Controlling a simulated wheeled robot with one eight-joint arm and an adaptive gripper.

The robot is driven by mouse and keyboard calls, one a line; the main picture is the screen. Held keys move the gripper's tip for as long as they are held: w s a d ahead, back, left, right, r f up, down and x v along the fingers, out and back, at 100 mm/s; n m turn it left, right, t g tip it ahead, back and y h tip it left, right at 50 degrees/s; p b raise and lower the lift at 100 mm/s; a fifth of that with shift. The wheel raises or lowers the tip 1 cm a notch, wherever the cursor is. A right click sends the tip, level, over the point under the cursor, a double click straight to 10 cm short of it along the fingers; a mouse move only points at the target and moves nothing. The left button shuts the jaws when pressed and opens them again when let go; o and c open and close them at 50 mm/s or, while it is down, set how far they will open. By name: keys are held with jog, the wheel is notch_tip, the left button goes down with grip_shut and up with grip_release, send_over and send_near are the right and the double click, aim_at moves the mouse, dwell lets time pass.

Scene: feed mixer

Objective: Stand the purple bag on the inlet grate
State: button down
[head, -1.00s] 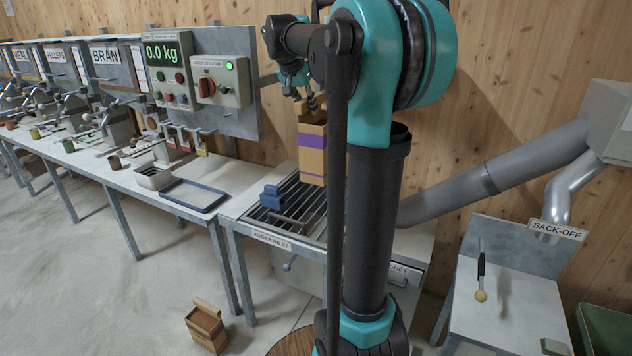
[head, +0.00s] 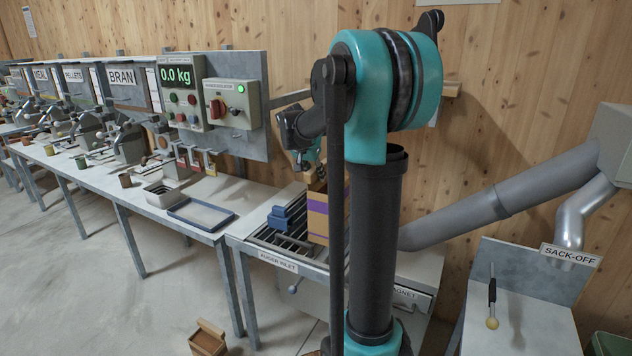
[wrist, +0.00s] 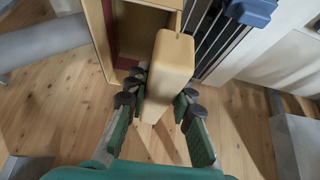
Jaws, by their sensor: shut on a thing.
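The purple bag (head: 318,218) is a tan, box-shaped bag with a purple band. It looks upright at the right end of the inlet grate (head: 268,236), partly behind my arm. I cannot tell whether its base touches the bars. My gripper (head: 308,168) is above it. In the wrist view my gripper (wrist: 160,93) is shut on the bag's tan top block (wrist: 168,62), one finger on each side. The grate's dark bars (wrist: 212,40) show beside the bag there.
A blue block (head: 281,218) stands on the grate, left of the bag; it also shows in the wrist view (wrist: 252,10). A blue-rimmed tray (head: 201,216) lies on the bench at left. A wooden box (head: 208,340) is on the floor. The sack-off table (head: 520,315) is at right.

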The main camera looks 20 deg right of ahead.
jog(key=shift+f, duration=1.25)
jog(key=c, duration=1.3)
grip_release()
jog(key=shift+f, duration=0.1)
jog(key=v, duration=1.2)
jog(key=s+a+f+n+y, duration=0.2)
jog(key=s+f+n, duration=0.2)
jog(key=s+f, duration=0.9)
jog(key=s+a+f+n+y, duration=0.2)
jog(key=s+a+f+n, duration=0.1)
jog(key=s+f, duration=1)
jog(key=shift+s+f+n+y, duration=0.3)
jog(key=shift+s+n, duration=0.6)
jog(key=shift+s, duration=0.25)
